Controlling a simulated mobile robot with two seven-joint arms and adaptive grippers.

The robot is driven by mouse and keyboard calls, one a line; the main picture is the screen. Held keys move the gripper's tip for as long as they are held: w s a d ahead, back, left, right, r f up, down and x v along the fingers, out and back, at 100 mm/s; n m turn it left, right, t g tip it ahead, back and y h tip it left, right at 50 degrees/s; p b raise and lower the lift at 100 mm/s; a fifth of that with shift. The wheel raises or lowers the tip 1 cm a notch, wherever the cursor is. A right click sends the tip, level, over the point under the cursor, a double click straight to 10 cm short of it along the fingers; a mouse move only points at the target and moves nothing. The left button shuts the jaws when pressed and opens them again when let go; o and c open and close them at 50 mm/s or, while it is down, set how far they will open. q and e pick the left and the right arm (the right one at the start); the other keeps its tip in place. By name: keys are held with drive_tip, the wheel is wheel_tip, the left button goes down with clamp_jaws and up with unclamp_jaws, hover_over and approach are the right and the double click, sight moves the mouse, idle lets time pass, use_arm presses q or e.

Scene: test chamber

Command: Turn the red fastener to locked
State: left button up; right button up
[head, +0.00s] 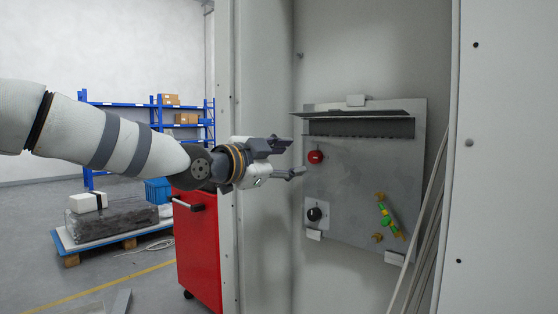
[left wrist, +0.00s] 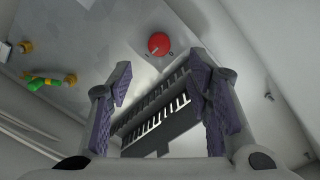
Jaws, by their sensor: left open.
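The red fastener (head: 315,157) is a round red knob on the upper left of a grey panel (head: 350,190) inside a cabinet. It also shows in the left wrist view (left wrist: 159,43), above the gap between my fingers, with a pale mark on its face and small marks beside it on the panel. My left gripper (head: 290,160) is open and empty, just left of the red fastener in the head view and apart from it as far as I can tell. My right gripper is not in view.
A black knob (head: 314,214) sits below the red one. A green and yellow valve handle (head: 388,216) is at the panel's right. A slotted ledge (head: 358,126) juts out above. Cabinet walls stand close on both sides. A red cart (head: 199,245) stands outside to the left.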

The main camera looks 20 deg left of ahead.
use_arm(q)
drive_tip(key=shift+v, duration=2.2)
drive_tip(key=s+d+f+n+g+y, duration=0.1)
drive_tip(key=d+f+n+g, duration=0.1)
drive_tip(key=f, duration=0.9)
drive_tip(key=s+d+f+n+g, duration=0.1)
drive_tip(key=d+f+n+g, duration=0.15)
drive_tip(key=f, duration=0.85)
drive_tip(key=s+f+n+g+y, duration=0.1)
drive_tip(key=s+f+n+g, duration=0.15)
drive_tip(key=s+f, duration=0.55)
drive_tip(key=s+f+n+g+y, duration=0.1)
drive_tip(key=s+f+g, duration=0.3)
drive_tip(key=f, duration=0.9)
drive_tip(key=s+a+f+n+g+y, duration=0.1)
drive_tip(key=s+f, duration=0.3)
drive_tip(key=s, duration=0.7)
drive_tip(key=s+a+f+n+g+y, duration=0.1)
drive_tip(key=s+f+g, duration=0.3)
drive_tip(key=s, duration=0.7)
drive_tip(key=s+a+f+n+g+y, duration=0.1)
drive_tip(key=s+f, duration=0.4)
drive_tip(key=s, duration=0.6)
drive_tip(key=n+g, duration=0.1)
drive_tip(key=n, duration=0.1)
drive_tip(key=shift+s+a+f+n, duration=0.2)
drive_tip(key=shift+s+f+n, duration=0.1)
drive_tip(key=shift+s, duration=0.05)
